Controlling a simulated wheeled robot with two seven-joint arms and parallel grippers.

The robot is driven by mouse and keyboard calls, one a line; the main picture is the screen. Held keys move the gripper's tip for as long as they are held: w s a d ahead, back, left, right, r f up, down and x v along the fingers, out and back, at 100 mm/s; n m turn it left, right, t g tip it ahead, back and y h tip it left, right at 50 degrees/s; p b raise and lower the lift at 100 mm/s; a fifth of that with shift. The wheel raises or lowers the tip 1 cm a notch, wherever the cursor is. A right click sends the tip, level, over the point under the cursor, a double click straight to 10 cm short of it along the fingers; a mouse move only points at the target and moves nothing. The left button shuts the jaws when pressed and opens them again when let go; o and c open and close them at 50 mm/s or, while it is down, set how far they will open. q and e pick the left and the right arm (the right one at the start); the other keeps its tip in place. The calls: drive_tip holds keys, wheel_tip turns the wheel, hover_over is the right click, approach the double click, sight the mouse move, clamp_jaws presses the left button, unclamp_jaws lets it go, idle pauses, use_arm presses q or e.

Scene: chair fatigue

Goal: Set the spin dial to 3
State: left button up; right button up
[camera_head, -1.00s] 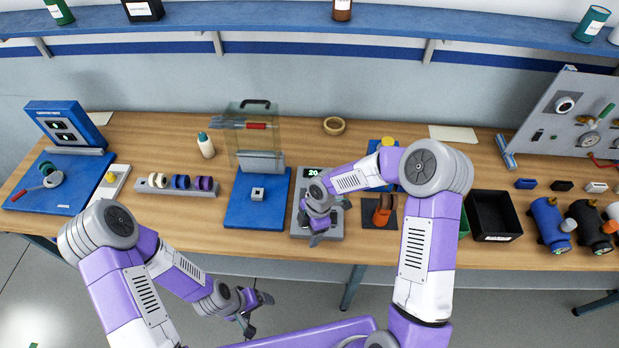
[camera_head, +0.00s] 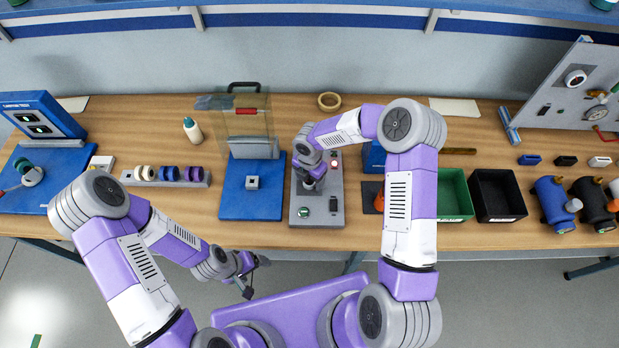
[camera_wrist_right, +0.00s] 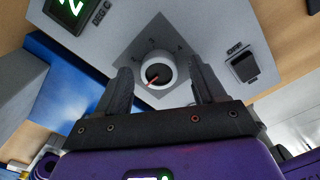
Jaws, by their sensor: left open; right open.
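My right gripper (camera_wrist_right: 164,82) is open, with one finger on each side of the dial; contact is not clear. In the head view the right gripper (camera_head: 314,184) hides the dial. My left gripper (camera_head: 250,278) is open and empty, in front of the bench edge.
On the device panel are a green-lit display (camera_wrist_right: 72,10) marked DEG C and a black rocker switch (camera_wrist_right: 245,66) near the word OFF. A blue fixture with a clear shield (camera_head: 252,200) stands left of the device. Green (camera_head: 455,196) and black (camera_head: 497,196) bins stand to the right.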

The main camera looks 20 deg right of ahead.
drive_tip(key=shift+f, duration=0.1)
drive_tip(key=shift+c, duration=0.6)
drive_tip(key=c, duration=0.9)
drive_tip(key=shift+c, duration=0.2)
